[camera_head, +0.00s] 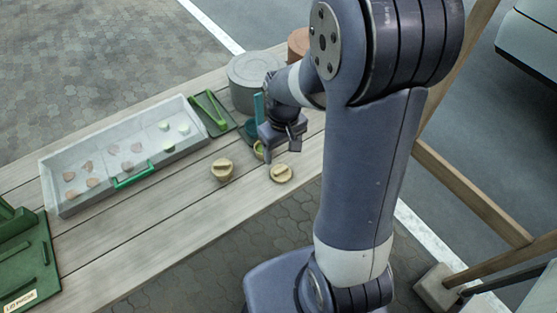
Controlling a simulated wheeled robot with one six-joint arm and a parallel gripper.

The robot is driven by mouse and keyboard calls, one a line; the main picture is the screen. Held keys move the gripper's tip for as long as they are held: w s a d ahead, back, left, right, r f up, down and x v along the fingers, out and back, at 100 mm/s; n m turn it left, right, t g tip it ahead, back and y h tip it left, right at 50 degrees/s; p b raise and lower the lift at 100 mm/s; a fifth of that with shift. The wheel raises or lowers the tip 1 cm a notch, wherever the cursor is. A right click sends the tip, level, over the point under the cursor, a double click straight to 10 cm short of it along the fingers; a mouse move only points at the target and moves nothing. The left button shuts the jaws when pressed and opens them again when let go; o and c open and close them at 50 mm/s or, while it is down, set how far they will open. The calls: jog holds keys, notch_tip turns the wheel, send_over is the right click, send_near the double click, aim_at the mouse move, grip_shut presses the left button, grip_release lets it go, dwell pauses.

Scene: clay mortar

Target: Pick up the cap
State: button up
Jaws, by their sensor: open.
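A round beige cap with a raised grip bar (281,174) lies on the wooden table, near its front edge. A similar beige piece with a grip bar (222,170) stands to its left and looks taller, like a capped pot. My gripper (283,150) is open, above and just behind the right-hand cap, apart from it. A small pot with green inside (259,151) stands at the gripper's left, partly hidden by it. Whether anything lies between the fingers is hard to see at this size.
A grey tray (60,205) holds several pinkish and pale green pieces; a green handle (134,176) is at its front. A grey tub (252,72) and a green holder (213,112) stand behind. A green case (25,262) is at left. The table left of the caps is clear.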

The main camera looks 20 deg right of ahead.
jog(key=w+f, duration=0.1)
send_over(282, 171)
jog(key=f, duration=0.5)
jog(key=shift+s+a+f, duration=0.1)
jog(key=shift+s+a, duration=0.05)
jog(key=shift+a, duration=0.1)
jog(key=shift+w+d+f+p, duration=0.15)
jog(key=shift+f+p, duration=0.1)
jog(key=shift+f, duration=1.1)
jog(key=shift+w+d+f+p, duration=0.1)
jog(key=shift+f+p, duration=0.1)
jog(key=shift+f, duration=1.15)
jog(key=shift+c, duration=0.4)
jog(key=c, duration=1)
